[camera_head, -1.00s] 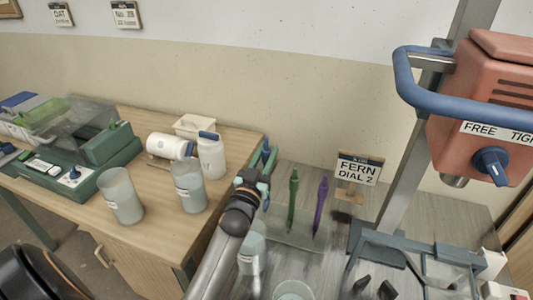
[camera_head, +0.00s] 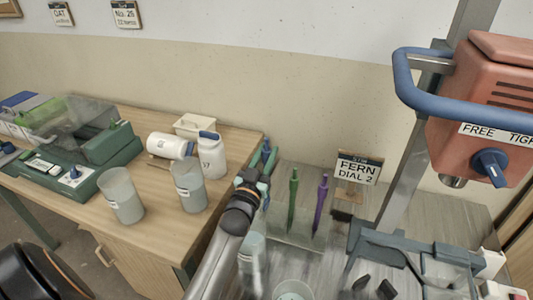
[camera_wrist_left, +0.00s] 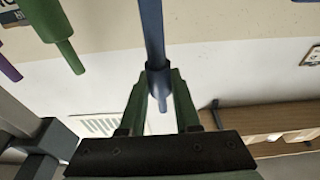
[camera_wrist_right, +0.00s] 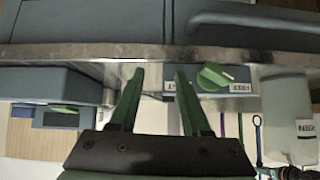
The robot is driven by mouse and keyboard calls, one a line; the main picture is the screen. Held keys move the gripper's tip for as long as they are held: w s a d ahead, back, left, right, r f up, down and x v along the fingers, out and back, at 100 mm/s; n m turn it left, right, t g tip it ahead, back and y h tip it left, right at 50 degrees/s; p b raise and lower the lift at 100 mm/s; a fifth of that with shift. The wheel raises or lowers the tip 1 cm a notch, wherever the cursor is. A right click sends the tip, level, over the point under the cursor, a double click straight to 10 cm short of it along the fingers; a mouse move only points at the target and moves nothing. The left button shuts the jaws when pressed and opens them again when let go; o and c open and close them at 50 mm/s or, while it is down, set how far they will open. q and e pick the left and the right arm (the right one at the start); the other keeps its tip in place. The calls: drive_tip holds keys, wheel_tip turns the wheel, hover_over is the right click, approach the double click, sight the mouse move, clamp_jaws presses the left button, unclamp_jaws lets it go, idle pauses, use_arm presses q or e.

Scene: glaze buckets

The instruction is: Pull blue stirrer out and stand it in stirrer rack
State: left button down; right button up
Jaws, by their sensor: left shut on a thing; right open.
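The blue stirrer (camera_wrist_left: 152,35) is between the fingers of my left gripper (camera_wrist_left: 157,85), which is shut on it. In the head view, my left gripper (camera_head: 265,172) is left of the green stirrer (camera_head: 293,200), and a bit of blue shows at its fingers. The green stirrer and the purple stirrer (camera_head: 320,205) stand upright in what looks like a clear stirrer rack (camera_head: 298,240). My right gripper (camera_wrist_right: 159,80) is open and empty, facing a grey machine with a green knob.
A pale container (camera_head: 250,255) stands beside my left forearm, and a round cup (camera_head: 293,290) is at the front. The red mixer (camera_head: 480,110) and its post stand at right. A sign (camera_head: 358,168) stands behind the stirrers.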

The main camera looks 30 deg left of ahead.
use_arm(q)
drive_tip(key=shift+r, duration=0.1)
drive_tip(key=shift+f, duration=0.3)
drive_tip(key=shift+f+b, duration=1.85)
drive_tip(key=shift+f, duration=0.45)
drive_tip(key=shift+f+b, duration=0.3)
drive_tip(key=shift+f, duration=0.4)
drive_tip(key=shift+f+b, duration=0.15)
drive_tip(key=shift+b, duration=0.25)
drive_tip(key=shift+p, duration=0.3)
drive_tip(key=shift+f, duration=0.1)
idle(0.8)
drive_tip(key=shift+c, duration=2)
unclamp_jaws()
